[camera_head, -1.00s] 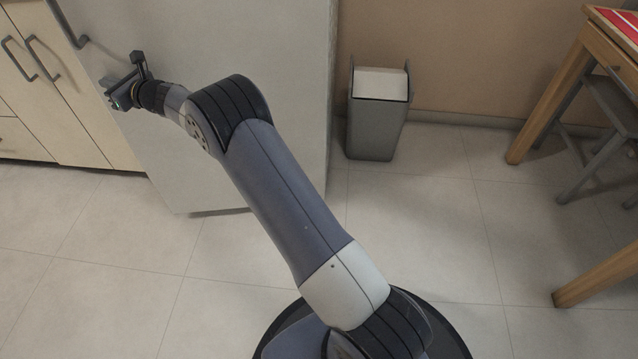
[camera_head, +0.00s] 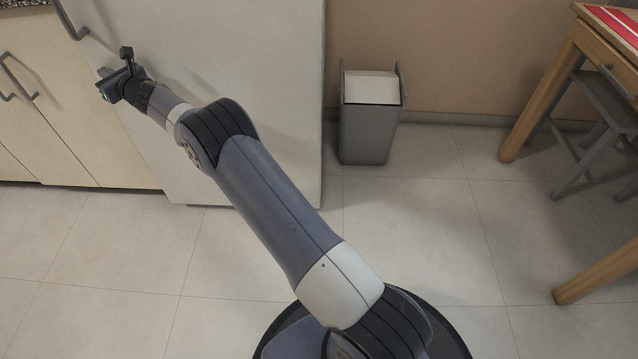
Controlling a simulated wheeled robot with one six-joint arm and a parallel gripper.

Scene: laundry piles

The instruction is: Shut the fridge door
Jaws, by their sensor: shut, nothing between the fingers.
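The fridge door (camera_head: 255,110) is a large pale grey panel filling the upper middle of the head view. Its bottom edge runs nearly level across the picture, close to the line of the cabinet fronts. I cannot tell whether any gap remains at its edge. A dark grey bar handle (camera_head: 70,20) is near its upper left edge. My gripper (camera_head: 108,84) is shut and empty. It is at the left edge of the door, below the handle in the picture. I cannot tell whether it touches the door.
Light wood cabinets (camera_head: 85,140) with dark handles stand left of the fridge. A grey bin (camera_head: 368,135) stands against the wall to the right. A wooden table (camera_head: 545,90) with a grey stool (camera_head: 590,150) is at the far right. The tiled floor in front is clear.

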